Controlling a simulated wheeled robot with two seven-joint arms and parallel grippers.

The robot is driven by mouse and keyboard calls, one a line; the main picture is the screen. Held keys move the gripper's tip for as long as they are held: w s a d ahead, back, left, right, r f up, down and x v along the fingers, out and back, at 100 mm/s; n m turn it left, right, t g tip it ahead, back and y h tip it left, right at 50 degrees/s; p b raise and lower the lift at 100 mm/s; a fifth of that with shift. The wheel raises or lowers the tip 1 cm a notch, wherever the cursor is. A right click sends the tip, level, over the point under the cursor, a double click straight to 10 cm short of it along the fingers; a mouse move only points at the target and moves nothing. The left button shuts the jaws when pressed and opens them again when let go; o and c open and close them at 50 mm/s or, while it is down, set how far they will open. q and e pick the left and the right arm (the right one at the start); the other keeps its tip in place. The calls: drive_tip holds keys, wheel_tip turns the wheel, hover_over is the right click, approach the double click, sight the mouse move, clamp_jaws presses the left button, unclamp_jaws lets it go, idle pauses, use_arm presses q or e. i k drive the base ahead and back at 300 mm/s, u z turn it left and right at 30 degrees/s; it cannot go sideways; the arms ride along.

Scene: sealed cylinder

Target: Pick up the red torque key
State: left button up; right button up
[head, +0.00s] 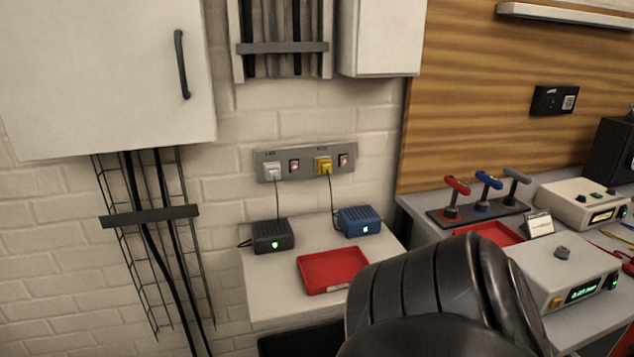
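The red torque key (456,186) is T-handled and stands upright at the left end of a dark rack (470,217). The rack sits on the right-hand bench, near the wood-panelled wall. A blue key (488,181) and a grey key (515,176) stand beside it in the same rack. Neither of my grippers shows in the head view, so I cannot see whether they are open or shut.
A grey instrument (562,275) and red tray (488,234) are near the rack. The left table holds another red tray (332,270), a black box (273,236) and a blue box (359,221).

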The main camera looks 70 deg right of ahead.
sight(450, 211)
drive_tip(key=u, duration=0.55)
drive_tip(key=k, duration=0.9)
drive_tip(key=z, duration=1.8)
